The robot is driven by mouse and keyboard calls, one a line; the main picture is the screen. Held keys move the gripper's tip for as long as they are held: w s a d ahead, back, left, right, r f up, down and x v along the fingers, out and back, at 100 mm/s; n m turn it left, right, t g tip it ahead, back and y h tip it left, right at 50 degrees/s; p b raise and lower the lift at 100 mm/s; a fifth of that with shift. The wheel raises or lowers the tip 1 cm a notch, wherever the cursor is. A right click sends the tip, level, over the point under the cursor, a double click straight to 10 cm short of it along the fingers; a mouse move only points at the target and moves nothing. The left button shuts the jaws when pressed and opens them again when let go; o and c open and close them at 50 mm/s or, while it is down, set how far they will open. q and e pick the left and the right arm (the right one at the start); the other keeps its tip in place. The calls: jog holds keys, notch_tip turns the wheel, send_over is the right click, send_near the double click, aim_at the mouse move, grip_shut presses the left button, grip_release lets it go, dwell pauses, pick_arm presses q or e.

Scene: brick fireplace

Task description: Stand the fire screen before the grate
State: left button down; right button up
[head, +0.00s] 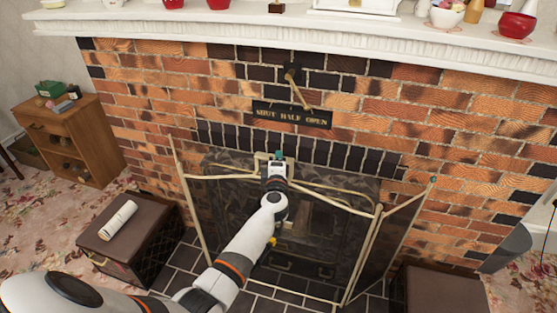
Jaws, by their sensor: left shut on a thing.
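The fire screen (330,228) is a folding screen with a pale cream-gold frame and dark see-through mesh. It stands upright in front of the fireplace opening, its side panels angled. My left gripper (276,158) is at the top middle of the screen, shut on it near its top rail; the fingertips are partly hidden by the wrist. My left arm crosses in front of the screen's left part. The grate is behind the mesh and shows only dimly. My right gripper is not in view.
A brown box seat (125,232) with a rolled white paper (118,220) is left of the hearth. Another brown box (440,292) is at lower right. Dark hearth tiles (185,268) lie in front. A white mantelpiece (270,32) with bowls is above; a wooden cabinet (75,135) stands far left.

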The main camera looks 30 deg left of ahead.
pick_arm(q)
jog(key=shift+w+f+b, duration=0.1)
jog(key=shift+f+b, duration=1.1)
dwell(1.8)
dwell(0.7)
jog(key=c, duration=1.5)
grip_release()
jog(key=shift+s+d, duration=0.1)
jog(key=shift+s, duration=0.1)
jog(key=shift+o, duration=1.3)
jog(key=shift+s+f, duration=0.1)
jog(key=shift+f, duration=0.35)
jog(key=shift+o, duration=0.6)
jog(key=shift+r, duration=0.15)
